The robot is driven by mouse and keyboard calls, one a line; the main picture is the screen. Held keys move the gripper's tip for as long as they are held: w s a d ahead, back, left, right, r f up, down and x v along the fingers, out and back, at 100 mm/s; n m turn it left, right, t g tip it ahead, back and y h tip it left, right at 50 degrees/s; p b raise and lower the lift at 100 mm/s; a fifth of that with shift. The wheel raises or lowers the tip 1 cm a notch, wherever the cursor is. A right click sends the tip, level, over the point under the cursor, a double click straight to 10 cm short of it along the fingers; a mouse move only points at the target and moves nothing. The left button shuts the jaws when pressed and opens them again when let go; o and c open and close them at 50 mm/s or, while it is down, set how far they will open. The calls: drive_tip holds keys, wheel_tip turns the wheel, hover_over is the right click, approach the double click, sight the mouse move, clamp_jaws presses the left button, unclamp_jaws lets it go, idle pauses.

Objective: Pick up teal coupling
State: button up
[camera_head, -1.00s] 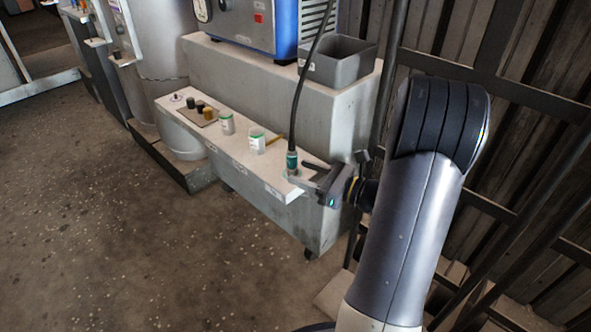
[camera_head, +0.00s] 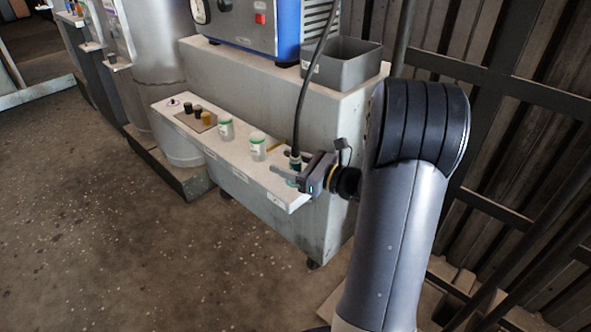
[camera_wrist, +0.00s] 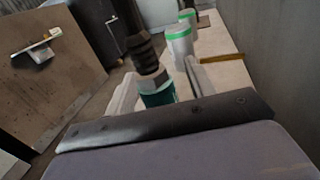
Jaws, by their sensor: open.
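The teal coupling (camera_wrist: 158,97) stands on the right end of the white ledge, joined to a dark hose that rises from its top. In the head view the coupling (camera_head: 294,164) is partly covered by my gripper (camera_head: 284,166). My gripper is open, with one finger on each side of the coupling. In the wrist view the coupling sits between the two fingers (camera_wrist: 160,88), in front of the dark palm bar. Whether either finger touches it I cannot tell.
A yellow pencil-like stick (camera_wrist: 222,58) lies near the wall. Dark and brass caps (camera_head: 206,118) sit farther left. A grey bin (camera_head: 342,64) stands above.

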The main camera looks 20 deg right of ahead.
drive_tip(key=shift+c, duration=0.4)
clamp_jaws()
wheel_tip(320, 180, up, 10)
drive_tip(key=p, duration=0.5)
drive_tip(key=shift+r, duration=0.1)
